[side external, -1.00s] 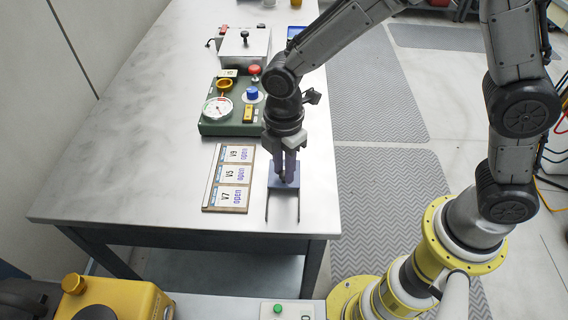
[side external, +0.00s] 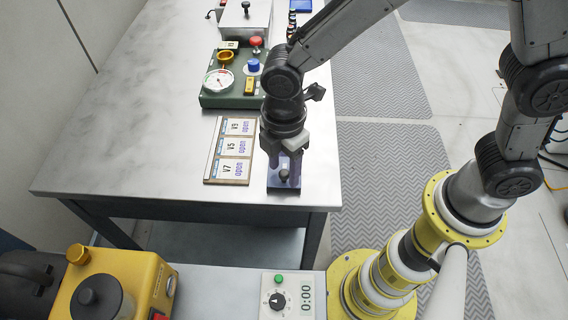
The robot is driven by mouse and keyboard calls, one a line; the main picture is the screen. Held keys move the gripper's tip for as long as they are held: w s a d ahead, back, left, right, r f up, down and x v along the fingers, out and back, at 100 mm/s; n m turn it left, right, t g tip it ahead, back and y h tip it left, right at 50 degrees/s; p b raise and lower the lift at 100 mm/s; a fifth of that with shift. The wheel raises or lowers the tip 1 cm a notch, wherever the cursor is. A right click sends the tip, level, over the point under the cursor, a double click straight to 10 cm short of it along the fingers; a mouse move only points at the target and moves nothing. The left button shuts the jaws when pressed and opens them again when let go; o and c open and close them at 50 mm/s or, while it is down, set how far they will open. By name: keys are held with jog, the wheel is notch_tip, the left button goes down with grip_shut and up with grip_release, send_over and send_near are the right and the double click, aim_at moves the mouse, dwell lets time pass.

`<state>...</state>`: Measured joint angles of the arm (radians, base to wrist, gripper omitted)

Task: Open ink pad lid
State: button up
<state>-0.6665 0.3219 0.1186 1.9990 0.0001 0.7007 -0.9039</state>
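The ink pad (side external: 272,186) is a small dark, bluish-purple flat unit near the front right edge of the metal table. Its lid (side external: 293,185) carries a dark knob (side external: 284,177) and lies at the end toward the table's front edge. My gripper (side external: 285,160) points down over the ink pad, just behind the knob in the picture. Its fingers are small and dark against the purple surface. I cannot tell whether they are apart or closed, or whether they touch the knob. The gripper hides the back part of the ink pad.
A board of "open" valve labels (side external: 230,150) lies just left of the ink pad. A green panel (side external: 228,97) with a gauge and knobs stands behind it. A yellow device (side external: 150,285) and a timer (side external: 287,298) are in front. The table's left side is clear.

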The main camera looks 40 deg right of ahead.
aim_at(284, 170)
notch_tip(284, 170, up, 14)
dwell(0.6)
jog(key=shift+f, duration=0.1)
jog(key=s+d+r+m+t+y, duration=0.1)
jog(key=d+r+m, duration=0.25)
jog(key=d, duration=0.35)
jog(key=s+d+r+m+t, duration=0.1)
jog(key=d+r+m+t, duration=0.1)
jog(key=d+r, duration=0.35)
jog(key=s+d+f+m+t+h, duration=0.1)
jog(key=s+d+f+m+t, duration=0.1)
jog(key=s+d+f+m, duration=0.4)
jog(key=s+d+m, duration=0.4)
jog(key=s+m, duration=0.1)
jog(key=m, duration=0.1)
jog(key=shift+d+f+t, duration=0.15)
jog(key=shift+d+t, duration=0.15)
